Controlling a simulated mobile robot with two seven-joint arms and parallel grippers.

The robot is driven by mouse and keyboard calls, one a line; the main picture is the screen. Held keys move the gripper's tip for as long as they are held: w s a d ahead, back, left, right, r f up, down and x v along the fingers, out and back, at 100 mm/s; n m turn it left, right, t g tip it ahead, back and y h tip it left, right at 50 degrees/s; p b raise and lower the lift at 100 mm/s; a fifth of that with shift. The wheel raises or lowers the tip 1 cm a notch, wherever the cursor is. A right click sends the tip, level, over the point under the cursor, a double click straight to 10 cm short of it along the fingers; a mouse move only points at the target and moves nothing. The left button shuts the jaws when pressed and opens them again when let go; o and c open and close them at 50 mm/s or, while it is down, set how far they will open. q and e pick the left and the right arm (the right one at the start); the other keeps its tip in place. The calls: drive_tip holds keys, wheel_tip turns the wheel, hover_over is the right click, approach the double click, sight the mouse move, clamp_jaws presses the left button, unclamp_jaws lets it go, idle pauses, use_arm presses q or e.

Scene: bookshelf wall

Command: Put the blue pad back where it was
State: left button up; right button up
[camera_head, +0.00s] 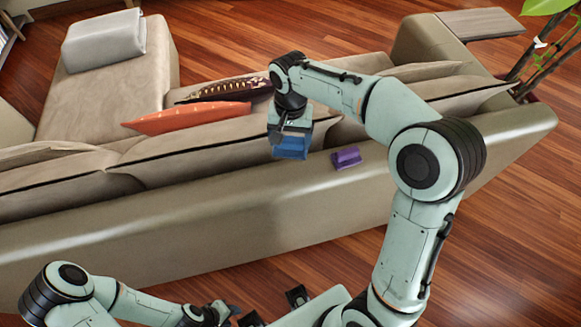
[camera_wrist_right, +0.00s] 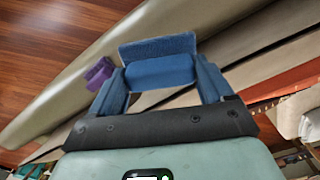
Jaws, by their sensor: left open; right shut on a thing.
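The blue pad (camera_head: 290,151) is held by my right gripper (camera_head: 289,146) over the top of the sofa's back. In the right wrist view the pad (camera_wrist_right: 158,60) sits between the two blue fingers of my right gripper (camera_wrist_right: 160,85), which is shut on it. I cannot tell whether the pad touches the sofa. My left gripper (camera_head: 273,306) is open at the bottom edge of the head view, away from the pad and partly cut off.
A purple block (camera_head: 346,158) rests on the sofa's back, right of the pad; it also shows in the right wrist view (camera_wrist_right: 99,73). The beige sofa (camera_head: 200,217) holds an orange cushion (camera_head: 190,118) and a dark patterned cushion (camera_head: 222,89). A plant stands at the far right.

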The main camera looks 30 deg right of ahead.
wheel_tip(320, 180, down, 13)
drive_tip(key=shift+f+b, duration=0.15)
drive_tip(key=shift+b, duration=0.35)
drive_tip(key=o, duration=0.8)
wheel_tip(320, 180, up, 12)
drive_tip(key=shift+r+p, duration=0.1)
drive_tip(key=shift+p, duration=0.5)
